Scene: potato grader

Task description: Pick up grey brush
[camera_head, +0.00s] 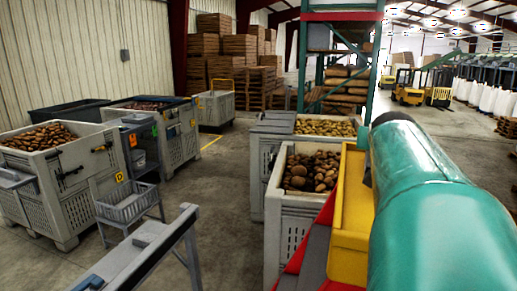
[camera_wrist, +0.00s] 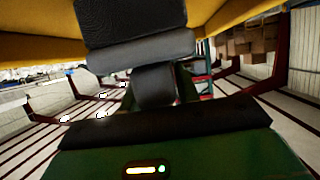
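I cannot make out the grey brush for sure in either view. In the head view my thick teal arm fills the right side and hides what lies behind it. My gripper is mostly hidden there, beyond the arm near a yellow chute (camera_head: 351,215). In the wrist view a dark, finely textured block with a light grey edge, probably part of my gripper (camera_wrist: 135,30), stands close to the lens. A grey stem leads down from it to a dark bar and a green housing with a small light. No second finger is clear, so its opening is uncertain.
Grey bins of potatoes stand at centre (camera_head: 270,215) and left (camera_head: 85,195). A grey basket stand (camera_head: 128,208) and a grey rail (camera_head: 140,255) are nearer. The yellow chute is beside my arm. Wooden crates (camera_head: 225,45) stack behind. Open floor lies between the bins.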

